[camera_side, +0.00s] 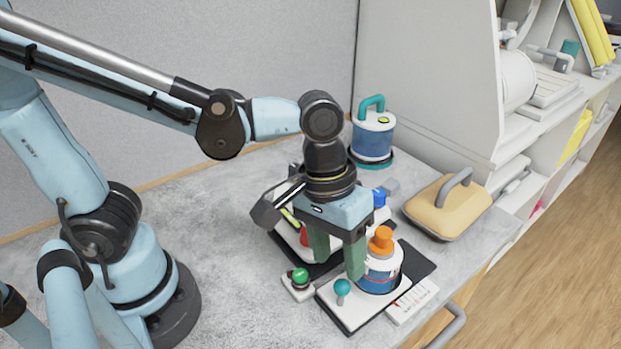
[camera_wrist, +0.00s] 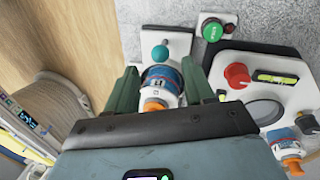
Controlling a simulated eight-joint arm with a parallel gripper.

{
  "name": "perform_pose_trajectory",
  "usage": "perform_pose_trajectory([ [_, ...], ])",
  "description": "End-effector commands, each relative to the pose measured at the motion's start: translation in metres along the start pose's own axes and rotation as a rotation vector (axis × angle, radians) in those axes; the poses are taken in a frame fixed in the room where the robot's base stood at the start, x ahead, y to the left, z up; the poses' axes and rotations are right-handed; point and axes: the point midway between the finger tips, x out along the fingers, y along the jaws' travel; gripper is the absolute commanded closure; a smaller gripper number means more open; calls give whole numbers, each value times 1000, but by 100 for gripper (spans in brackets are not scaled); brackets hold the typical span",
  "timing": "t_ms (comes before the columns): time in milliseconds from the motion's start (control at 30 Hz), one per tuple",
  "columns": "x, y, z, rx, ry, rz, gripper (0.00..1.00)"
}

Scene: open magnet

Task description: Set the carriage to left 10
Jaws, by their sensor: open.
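The scale reading is too small to tell. My gripper (camera_side: 337,265) points down with its green fingers apart, just left of the cylinder. In the wrist view, the cylinder (camera_wrist: 160,78) appears between the open fingers, with the teal ball (camera_wrist: 160,52) beyond. I cannot tell whether a finger touches it.
A green button (camera_side: 300,276) sits on a small box to the left. Behind my gripper is a white panel with a red knob (camera_wrist: 237,75) and a green level. A tan handled case (camera_side: 447,208) and a blue canister (camera_side: 372,138) stand farther back.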

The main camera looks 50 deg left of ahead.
Motion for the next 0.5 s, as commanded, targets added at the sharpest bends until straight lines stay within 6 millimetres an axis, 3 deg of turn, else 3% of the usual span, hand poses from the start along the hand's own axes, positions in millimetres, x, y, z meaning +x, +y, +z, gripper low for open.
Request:
perform_pose_trajectory([
  [200, 27, 0, 0, 1, 1, 0, 47],
  [500, 47, 0, 0, 1, 1, 0, 47],
])
